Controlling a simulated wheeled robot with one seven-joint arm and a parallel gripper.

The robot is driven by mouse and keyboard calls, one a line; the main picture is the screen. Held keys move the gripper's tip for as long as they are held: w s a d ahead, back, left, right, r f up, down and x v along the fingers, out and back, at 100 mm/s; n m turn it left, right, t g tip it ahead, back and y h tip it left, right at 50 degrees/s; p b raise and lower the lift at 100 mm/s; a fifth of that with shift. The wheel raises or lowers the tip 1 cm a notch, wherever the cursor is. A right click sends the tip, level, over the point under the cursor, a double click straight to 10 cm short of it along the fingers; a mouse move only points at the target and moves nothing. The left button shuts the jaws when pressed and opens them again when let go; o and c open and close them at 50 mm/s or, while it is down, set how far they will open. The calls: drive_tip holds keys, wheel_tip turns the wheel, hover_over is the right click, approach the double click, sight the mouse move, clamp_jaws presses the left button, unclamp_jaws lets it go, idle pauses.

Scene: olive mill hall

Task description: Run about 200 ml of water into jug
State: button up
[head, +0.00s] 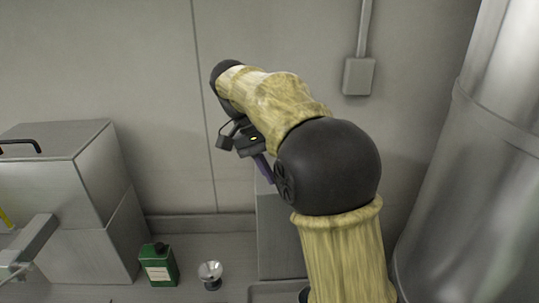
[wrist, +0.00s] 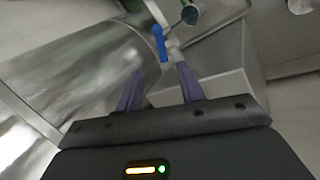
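My gripper (wrist: 160,72) shows two purple fingers set apart with nothing between them. It also shows in the head view (head: 264,169), pointing down beside my arm. A blue tap lever (wrist: 160,43) stands just beyond the fingertips in the wrist view, between their lines; I see no clear contact. It sits on a metal tap fitting (wrist: 174,46) by a shiny steel tank (wrist: 75,75). The tank is large at the right of the head view (head: 470,150), where my arm hides the tap. I cannot make out a jug or any water.
A green canister (head: 159,266) and a small shiny metal cup or funnel (head: 210,271) stand at the lower left. A steel cabinet (head: 75,190) is at the left. A grey block (head: 279,240) stands behind my arm. A dark round dial-like part (wrist: 190,15) is near the tap.

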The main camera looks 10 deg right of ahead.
drive_tip(key=v, duration=0.4)
